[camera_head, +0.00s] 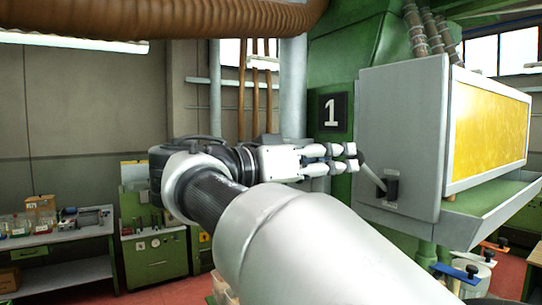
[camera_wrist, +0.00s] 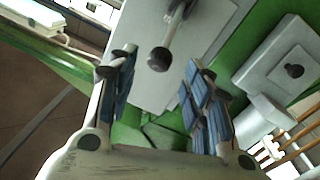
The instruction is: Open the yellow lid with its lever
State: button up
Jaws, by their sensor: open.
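The yellow lid (camera_head: 488,130) is a framed yellow panel on the front of a grey box at the right; it looks shut. The lever (camera_head: 373,178) sticks out from a black mount (camera_head: 390,188) on the box's grey side and slants up towards my gripper (camera_head: 345,159). My gripper is open and empty, with its fingers pointing at the lever. In the wrist view, the lever's dark round knob (camera_wrist: 158,60) shows between the two blue-padded fingers (camera_wrist: 160,72), near the tips. I cannot tell whether the knob touches a finger.
The grey box's side wall (camera_head: 403,120) stands just beyond the fingertips. A tray-like ledge (camera_head: 490,213) juts out below the lid. A green machine column with a "1" sign (camera_head: 335,112) is behind. A workbench (camera_head: 60,238) and green cabinet (camera_head: 155,255) stand far left.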

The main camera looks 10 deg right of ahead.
aim_at(349, 159)
jog(key=x, duration=0.6)
jog(key=shift+w+d+p, duration=0.1)
jog(key=shift+d+p, duration=0.15)
jog(key=shift+p, duration=0.1)
grip_shut()
dwell(0.4)
